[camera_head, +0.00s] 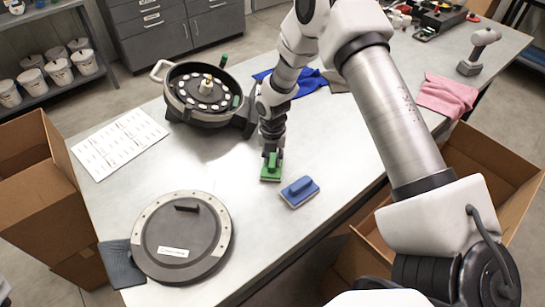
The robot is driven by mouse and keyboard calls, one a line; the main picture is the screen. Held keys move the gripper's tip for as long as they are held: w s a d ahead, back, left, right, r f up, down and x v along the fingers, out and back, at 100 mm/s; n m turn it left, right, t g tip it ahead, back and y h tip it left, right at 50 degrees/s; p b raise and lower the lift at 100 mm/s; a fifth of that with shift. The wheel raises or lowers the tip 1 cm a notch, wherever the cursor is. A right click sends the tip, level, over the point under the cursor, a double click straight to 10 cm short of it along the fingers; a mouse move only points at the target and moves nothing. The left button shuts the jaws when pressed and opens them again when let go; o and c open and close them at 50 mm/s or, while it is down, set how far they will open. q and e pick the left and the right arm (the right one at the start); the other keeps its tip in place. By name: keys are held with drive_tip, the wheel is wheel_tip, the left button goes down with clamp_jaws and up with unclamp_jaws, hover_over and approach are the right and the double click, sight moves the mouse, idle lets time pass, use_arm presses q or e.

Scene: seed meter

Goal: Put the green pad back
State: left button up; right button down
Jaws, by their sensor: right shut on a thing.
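The green pad (270,173) is at the middle of the table, just left of a blue pad. My right gripper (271,158) points down and is shut on the green pad's upper part. The pad is at or very near the table surface; I cannot tell whether it touches. My left gripper is not in view.
The table (255,230) is clear in front. The open seed meter (206,92) stands behind left, its round cover (181,240) front left. Cardboard boxes flank the table.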

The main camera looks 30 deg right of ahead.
sight(273, 158)
drive_tip(key=c, duration=1)
unclamp_jaws()
drive_tip(key=shift+a, duration=0.1)
wheel_tip(273, 158, up, 12)
drive_tip(key=b, duration=0.2)
drive_tip(key=shift+r+b, duration=0.1)
drive_tip(key=shift+b, duration=0.3)
